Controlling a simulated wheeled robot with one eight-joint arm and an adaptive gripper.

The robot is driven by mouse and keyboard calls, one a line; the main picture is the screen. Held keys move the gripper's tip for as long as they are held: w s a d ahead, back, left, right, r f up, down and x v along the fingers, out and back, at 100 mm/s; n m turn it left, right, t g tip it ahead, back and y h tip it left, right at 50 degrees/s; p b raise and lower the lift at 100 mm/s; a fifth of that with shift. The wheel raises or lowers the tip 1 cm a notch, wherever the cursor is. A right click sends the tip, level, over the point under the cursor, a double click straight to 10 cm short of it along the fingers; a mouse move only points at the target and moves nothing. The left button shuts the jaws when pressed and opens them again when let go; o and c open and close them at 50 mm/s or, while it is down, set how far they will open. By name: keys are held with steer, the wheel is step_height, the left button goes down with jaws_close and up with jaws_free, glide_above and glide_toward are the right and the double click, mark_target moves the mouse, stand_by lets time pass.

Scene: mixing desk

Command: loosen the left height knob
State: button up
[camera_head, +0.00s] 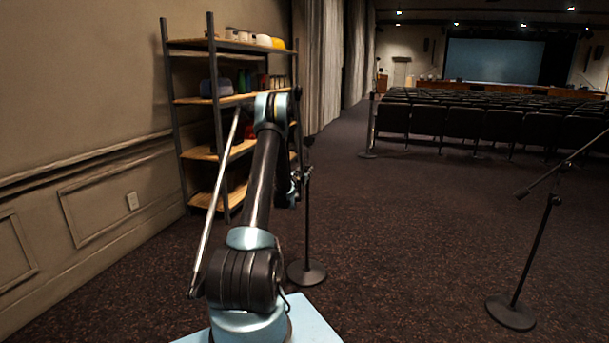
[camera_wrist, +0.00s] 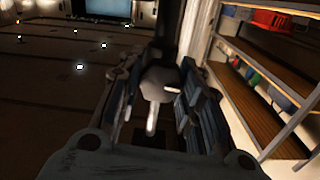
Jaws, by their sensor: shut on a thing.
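The left microphone stand (camera_head: 307,232) stands upright on a round dark base, just right of my arm in the head view. My gripper (camera_head: 296,184) is at the upper part of its pole, partly hidden behind my arm's links. In the wrist view, my gripper's (camera_wrist: 156,100) two dark padded fingers are on either side of a grey rounded knob (camera_wrist: 156,84) with a pale stub pointing toward the camera. The gripper is shut on this knob. The dark pole rises behind it. The knob cannot be made out in the head view.
A second stand (camera_head: 530,250) with a tilted boom is at the right. A wooden shelf (camera_head: 212,154) with several items stands against the left wall. A slim pale rod (camera_head: 213,205) slants left of my arm.

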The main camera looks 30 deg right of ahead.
steer(key=shift+w+n, duration=0.1)
steer(key=shift+n, duration=0.4)
steer(key=o, duration=1.1)
steer(key=v, duration=1.2)
